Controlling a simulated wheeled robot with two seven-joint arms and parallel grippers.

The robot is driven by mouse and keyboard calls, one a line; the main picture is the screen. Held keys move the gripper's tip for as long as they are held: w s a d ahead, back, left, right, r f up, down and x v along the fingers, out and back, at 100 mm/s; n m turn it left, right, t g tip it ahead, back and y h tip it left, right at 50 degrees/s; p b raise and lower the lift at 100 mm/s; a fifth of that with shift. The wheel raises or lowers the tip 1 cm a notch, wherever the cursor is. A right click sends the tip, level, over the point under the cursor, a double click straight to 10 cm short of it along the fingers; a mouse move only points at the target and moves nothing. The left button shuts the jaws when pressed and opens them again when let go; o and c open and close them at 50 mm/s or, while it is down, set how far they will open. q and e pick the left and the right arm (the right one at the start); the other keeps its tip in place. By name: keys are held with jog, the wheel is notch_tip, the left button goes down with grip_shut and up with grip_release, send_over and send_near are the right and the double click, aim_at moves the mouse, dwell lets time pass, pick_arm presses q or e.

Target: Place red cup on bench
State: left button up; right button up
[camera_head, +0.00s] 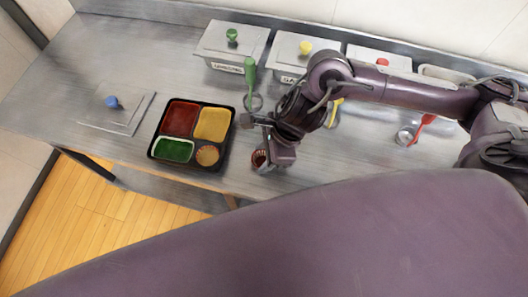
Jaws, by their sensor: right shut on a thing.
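My right gripper (266,148) comes in from the right and is shut on a small red cup (259,158) with a pale inside edge. The gripper partly covers the cup. The cup is close over the grey metal bench (330,170), near its front edge; I cannot tell whether it touches the surface. My left gripper is not in view.
A black bento tray (233,128) left of the cup has red, yellow and green compartments and a small orange cup (207,155). Lidded containers (232,45) line the back. Green (250,72) and red-handled (424,124) ladles and a blue-knobbed lid (113,103) lie around.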

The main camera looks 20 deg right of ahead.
jog(key=o, duration=1)
jog(key=shift+c, duration=0.2)
jog(key=v, duration=1.2)
